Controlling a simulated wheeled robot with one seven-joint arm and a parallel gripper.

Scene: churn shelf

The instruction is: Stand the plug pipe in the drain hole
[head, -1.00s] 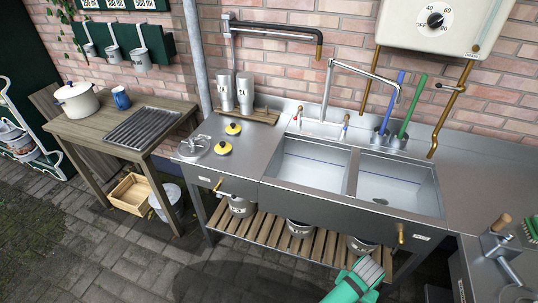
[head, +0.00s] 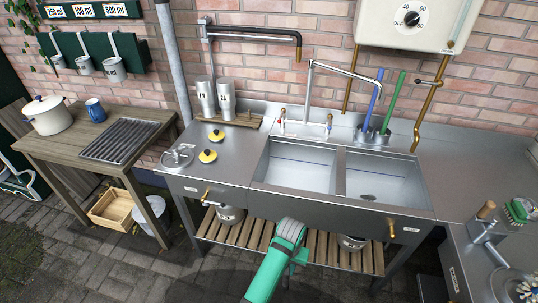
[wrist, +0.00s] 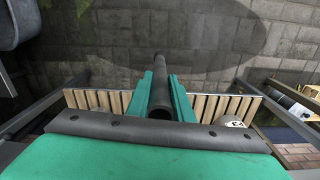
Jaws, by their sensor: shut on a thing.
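My gripper (head: 287,238) is in front of the sink, above the slatted lower shelf. In the wrist view my gripper (wrist: 161,84) has its green fingers closed on a dark pipe (wrist: 160,70), which points away from the palm and shows an open round near end. I take it to be the plug pipe; it cannot be made out in the head view. The steel sink has a left basin (head: 300,165) and a right basin (head: 385,180). A dark drain hole (head: 368,197) shows in the right basin's floor. The left basin's near floor is hidden by the front wall.
A swan-neck tap (head: 345,71) reaches over the basins. Blue (head: 375,100) and green (head: 393,103) rods stand behind the right basin. Yellow-and-black knobs (head: 207,156) sit on the left drainer. The right worktop beside the basin is clear.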

